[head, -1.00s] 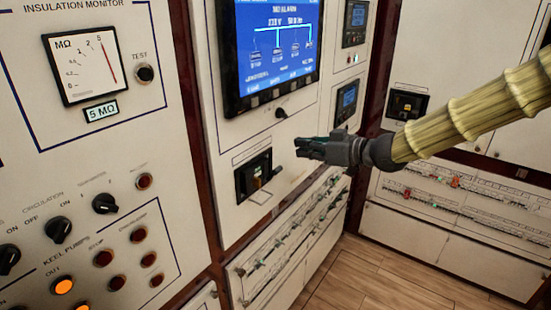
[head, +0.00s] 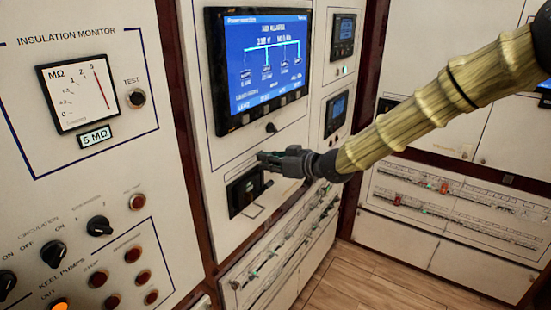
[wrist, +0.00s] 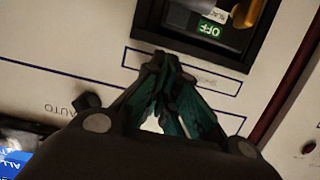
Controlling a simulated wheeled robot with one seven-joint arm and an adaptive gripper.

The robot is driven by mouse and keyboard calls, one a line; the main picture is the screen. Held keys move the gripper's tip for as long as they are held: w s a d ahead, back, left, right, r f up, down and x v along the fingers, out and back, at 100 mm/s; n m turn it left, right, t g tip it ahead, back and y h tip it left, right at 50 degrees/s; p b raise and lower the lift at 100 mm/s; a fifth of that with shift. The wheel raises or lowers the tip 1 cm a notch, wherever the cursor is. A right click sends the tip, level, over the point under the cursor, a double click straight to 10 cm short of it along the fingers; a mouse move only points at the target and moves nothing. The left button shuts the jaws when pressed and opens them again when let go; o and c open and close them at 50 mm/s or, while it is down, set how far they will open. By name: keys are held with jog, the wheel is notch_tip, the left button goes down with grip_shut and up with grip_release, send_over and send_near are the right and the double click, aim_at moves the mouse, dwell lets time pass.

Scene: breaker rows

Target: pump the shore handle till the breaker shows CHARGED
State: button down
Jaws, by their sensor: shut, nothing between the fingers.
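The shore breaker (head: 246,189) is a black recessed unit in the white panel below the blue screen. In the wrist view its lower part shows as a black frame (wrist: 245,42) at the top, with a green OFF flag (wrist: 209,29) and an orange-brown part (wrist: 250,10) cut by the edge. No CHARGED reading is legible. My gripper (head: 264,157) is just above the breaker, in front of the panel. In the wrist view its fingertips (wrist: 158,60) meet, empty, beside the outlined label near the breaker's frame. Whether they touch the panel cannot be told. The handle is not clearly distinguishable.
A small black knob (head: 271,128) sits under the blue screen (head: 262,62), close above my gripper. The insulation monitor panel (head: 85,85) stands at the left. A row of small breakers (head: 285,240) lies below. The wooden floor (head: 370,285) is clear.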

aim_at(271, 182)
jog(key=shift+w+a+f, duration=0.2)
jog(key=shift+a+f, duration=0.1)
jog(key=d+f+p, duration=0.1)
jog(key=s+f, duration=0.1)
jog(key=shift+d+f+p, duration=0.3)
jog(key=shift+d+p, duration=0.1)
jog(key=shift+s+a+f, duration=0.1)
jog(key=shift+f, duration=0.1)
